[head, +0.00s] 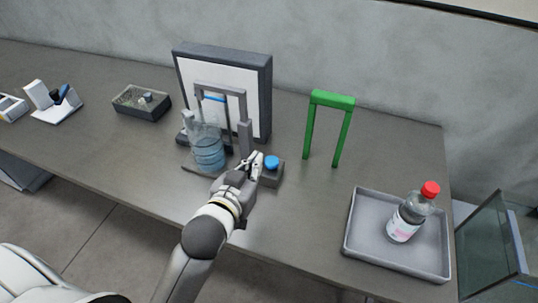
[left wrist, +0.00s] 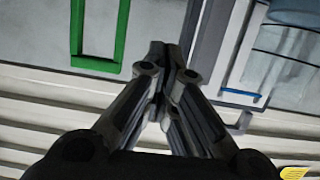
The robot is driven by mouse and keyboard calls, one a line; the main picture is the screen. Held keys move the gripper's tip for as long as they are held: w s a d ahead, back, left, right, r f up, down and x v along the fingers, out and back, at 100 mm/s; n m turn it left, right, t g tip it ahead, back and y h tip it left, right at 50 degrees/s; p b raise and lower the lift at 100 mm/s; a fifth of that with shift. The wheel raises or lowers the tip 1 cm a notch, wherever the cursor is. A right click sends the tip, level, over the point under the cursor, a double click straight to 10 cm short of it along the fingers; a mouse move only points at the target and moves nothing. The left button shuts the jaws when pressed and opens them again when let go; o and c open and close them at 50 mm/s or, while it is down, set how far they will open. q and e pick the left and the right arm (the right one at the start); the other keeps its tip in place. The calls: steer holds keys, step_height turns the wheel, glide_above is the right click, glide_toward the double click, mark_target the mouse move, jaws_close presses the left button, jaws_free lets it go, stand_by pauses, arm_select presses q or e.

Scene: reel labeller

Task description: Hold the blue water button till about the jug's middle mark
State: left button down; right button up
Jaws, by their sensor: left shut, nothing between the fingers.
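The blue water button (head: 271,161) sits on top of a small dark box, right of the dispenser (head: 243,110). The clear jug (head: 208,150) stands upright under the dispenser's grey arch. Bluish water or bands show in its lower part; I cannot read the marks or the exact level. My left gripper (head: 256,160) is shut and empty, just left of the button; I cannot tell whether it touches it. In the left wrist view the closed fingers (left wrist: 165,62) show, and the button cannot be made out. My right gripper is not in view.
A green arch (head: 333,99) stands to the right of the button. A grey tray (head: 370,254) with a red-capped bottle (head: 407,218) is at the right front. A dark open box (head: 141,103) is at the left. The table between the button and the tray is clear.

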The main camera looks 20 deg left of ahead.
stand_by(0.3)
arm_select(q)
steer(key=p, duration=0.2)
glide_above(269, 164)
step_height(269, 164, down, 2)
steer(key=shift+w+f, duration=0.1)
steer(key=shift+f, duration=0.1)
step_height(269, 164, down, 3)
steer(key=shift+r, duration=0.1)
steer(key=shift+f+p, duration=0.3)
steer(key=shift+f, duration=0.35)
steer(key=shift+f, duration=0.1)
